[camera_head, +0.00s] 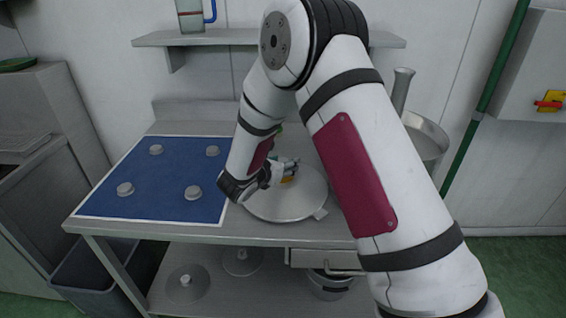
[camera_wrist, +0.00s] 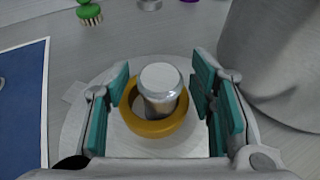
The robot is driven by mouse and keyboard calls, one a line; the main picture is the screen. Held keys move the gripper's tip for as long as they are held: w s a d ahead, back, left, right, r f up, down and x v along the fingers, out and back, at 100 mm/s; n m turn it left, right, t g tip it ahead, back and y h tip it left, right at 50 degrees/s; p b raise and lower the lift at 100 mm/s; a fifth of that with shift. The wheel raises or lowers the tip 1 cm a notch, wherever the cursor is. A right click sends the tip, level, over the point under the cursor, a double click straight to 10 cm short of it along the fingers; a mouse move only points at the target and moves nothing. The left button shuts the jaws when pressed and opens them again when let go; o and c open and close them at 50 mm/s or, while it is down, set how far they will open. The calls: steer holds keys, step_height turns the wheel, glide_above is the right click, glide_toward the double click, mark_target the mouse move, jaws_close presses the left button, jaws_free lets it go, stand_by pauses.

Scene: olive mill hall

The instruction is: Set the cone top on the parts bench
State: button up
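A wide grey metal cone (camera_head: 287,206) sits on the steel bench (camera_head: 262,232), just right of the blue mat. It looks like the cone top. In the wrist view, the pale cone surface (camera_wrist: 135,146) spreads below a shiny metal knob (camera_wrist: 160,80) with a yellow ring (camera_wrist: 153,127) around its foot. My gripper (camera_head: 284,172) is low over the middle of the cone. In the wrist view my gripper (camera_wrist: 160,105) is open, its teal pads on either side of the knob with gaps to it. The arm hides part of the cone in the head view.
The blue mat (camera_head: 150,193) has several grey pucks on it, with clear blue between them. A green brush (camera_wrist: 90,10) lies behind the cone. A large metal vessel (camera_head: 425,135) stands at right. A shelf (camera_head: 235,38) hangs above; discs (camera_head: 188,284) lie below.

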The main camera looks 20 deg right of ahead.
steer(key=shift+a, duration=0.1)
steer(key=v, duration=1.2)
steer(key=s+d+r+m+g, duration=0.7)
steer(key=s+d+r+m, duration=0.5)
steer(key=s+d+m, duration=0.3)
steer(key=s+a+r+m+y, duration=0.1)
steer(key=s+a+m+y, duration=0.1)
steer(key=s+m+y, duration=0.1)
steer(key=s+a+r+m+t+y, duration=0.1)
steer(key=s+a+m+y, duration=0.1)
steer(key=s+m, duration=0.3)
steer(key=s+a+r+m+y, duration=0.1)
steer(key=s+m+y, duration=0.3)
steer(key=s, duration=0.5)
steer(key=shift+a+m, duration=0.3)
steer(key=shift+a, duration=0.6)
steer(key=shift+s+r, duration=0.1)
steer(key=shift+s, duration=0.05)
